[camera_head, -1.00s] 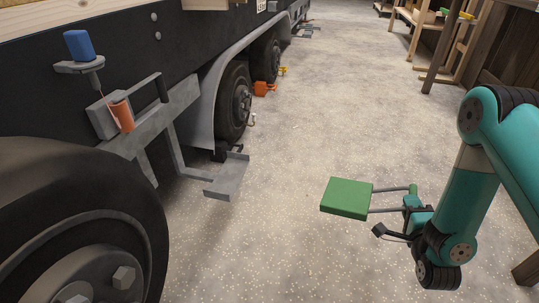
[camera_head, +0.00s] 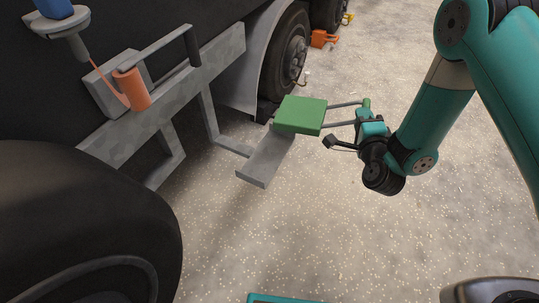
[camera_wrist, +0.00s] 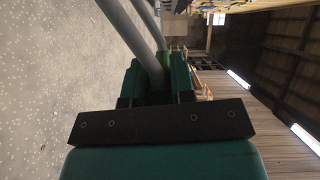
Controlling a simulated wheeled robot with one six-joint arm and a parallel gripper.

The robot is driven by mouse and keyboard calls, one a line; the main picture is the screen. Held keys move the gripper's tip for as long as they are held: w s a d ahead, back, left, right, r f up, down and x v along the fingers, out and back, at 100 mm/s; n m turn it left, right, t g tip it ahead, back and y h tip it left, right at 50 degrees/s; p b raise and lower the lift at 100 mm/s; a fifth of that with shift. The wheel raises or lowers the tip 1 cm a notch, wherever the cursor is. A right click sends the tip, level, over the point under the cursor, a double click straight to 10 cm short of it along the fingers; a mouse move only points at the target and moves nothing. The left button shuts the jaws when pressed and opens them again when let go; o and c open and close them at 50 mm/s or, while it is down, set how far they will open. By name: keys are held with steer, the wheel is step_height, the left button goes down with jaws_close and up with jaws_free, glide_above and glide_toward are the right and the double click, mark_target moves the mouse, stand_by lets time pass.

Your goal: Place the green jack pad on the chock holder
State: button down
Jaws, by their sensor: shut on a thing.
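The green jack pad (camera_head: 300,114) is a flat square block on two grey rods with a green end piece. My gripper (camera_head: 369,124) is shut on its handle at the right and holds the pad out level to the left. The chock holder (camera_head: 266,160) is a grey flat bracket tray on an arm from the trailer's side. In the head view the pad covers the tray's far part; whether they touch I cannot tell. The wrist view shows my gripper (camera_wrist: 158,88) around the rods; the pad itself is out of that view.
A black tyre (camera_head: 90,220) fills the lower left. An orange cylinder (camera_head: 132,90) and a blue item on a grey cup sit on the trailer frame. Another wheel (camera_head: 285,60) stands behind the holder. The speckled floor (camera_head: 330,220) is open to the right.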

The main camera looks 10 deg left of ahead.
mark_target(307, 127)
steer(key=a+r+y, duration=0.1)
steer(key=a, duration=0.3)
steer(key=a+r+n+y+b, duration=0.1)
steer(key=a, duration=0.4)
steer(key=s+a+r+y, duration=0.1)
steer(key=a+r+y, duration=0.1)
steer(key=a, duration=0.2)
steer(key=shift+a+n+g, duration=0.3)
steer(key=shift+a+n, duration=0.05)
steer(key=shift+n, duration=0.05)
step_height(307, 127, down, 19)
steer(key=b, duration=1.1)
steer(key=c, duration=1)
jaws_free()
steer(key=shift+s, duration=0.1)
steer(key=b+v, duration=1)
steer(key=v, duration=0.2)
steer(key=shift+f, duration=0.1)
